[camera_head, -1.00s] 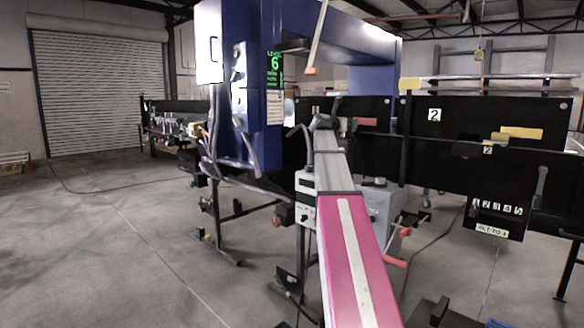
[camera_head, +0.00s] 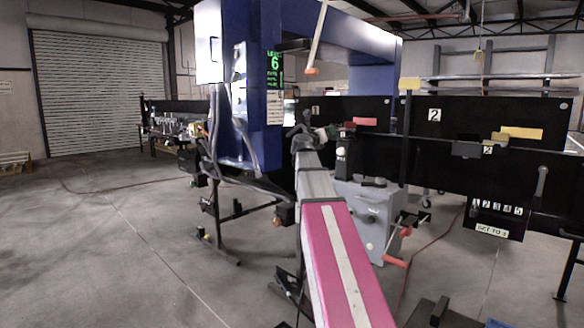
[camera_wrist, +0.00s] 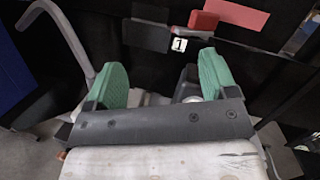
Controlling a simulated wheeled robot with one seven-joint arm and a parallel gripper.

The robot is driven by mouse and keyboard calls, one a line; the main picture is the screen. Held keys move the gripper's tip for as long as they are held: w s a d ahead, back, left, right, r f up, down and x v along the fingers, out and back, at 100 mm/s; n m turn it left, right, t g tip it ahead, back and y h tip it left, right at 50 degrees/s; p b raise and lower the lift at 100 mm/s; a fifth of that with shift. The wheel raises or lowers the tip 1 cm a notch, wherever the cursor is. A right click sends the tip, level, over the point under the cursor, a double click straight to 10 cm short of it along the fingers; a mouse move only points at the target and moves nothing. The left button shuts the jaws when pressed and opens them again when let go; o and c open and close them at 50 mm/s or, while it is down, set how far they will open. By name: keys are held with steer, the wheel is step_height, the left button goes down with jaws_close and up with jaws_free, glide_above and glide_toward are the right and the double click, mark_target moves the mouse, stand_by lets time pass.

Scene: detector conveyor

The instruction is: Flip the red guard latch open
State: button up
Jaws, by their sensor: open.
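A red latch block (camera_wrist: 203,22) sits on the black panel just above the "1" label in the wrist view, right of a dark block (camera_wrist: 150,35). A flat red plate (camera_wrist: 237,13) is behind it to the upper right. In the head view, the small red block (camera_head: 349,126) shows beside the red plate (camera_head: 365,121). My gripper (camera_wrist: 160,65) is open, with two green fingertips spread apart and nothing between them. It is below the latch in the wrist picture, apparently not touching it. In the head view, my gripper (camera_head: 318,132) is left of the latch.
A bent grey handle (camera_wrist: 65,30) rises close to my left finger. A yellow latch (camera_head: 500,138) with a yellow plate stands at station 2. A grey box with red handles (camera_head: 368,215) is below the panel. A blue frame (camera_head: 247,90) stands left. Floor is open at left.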

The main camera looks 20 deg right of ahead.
steer(key=w+a+f+n+t+y, duration=0.3)
steer(key=a+f+n+t+y, duration=0.3)
steer(key=a+f+n+y, duration=0.4)
steer(key=shift+a+f+n, duration=1.05)
steer(key=shift+f+n, duration=0.65)
steer(key=shift+n, duration=1.6)
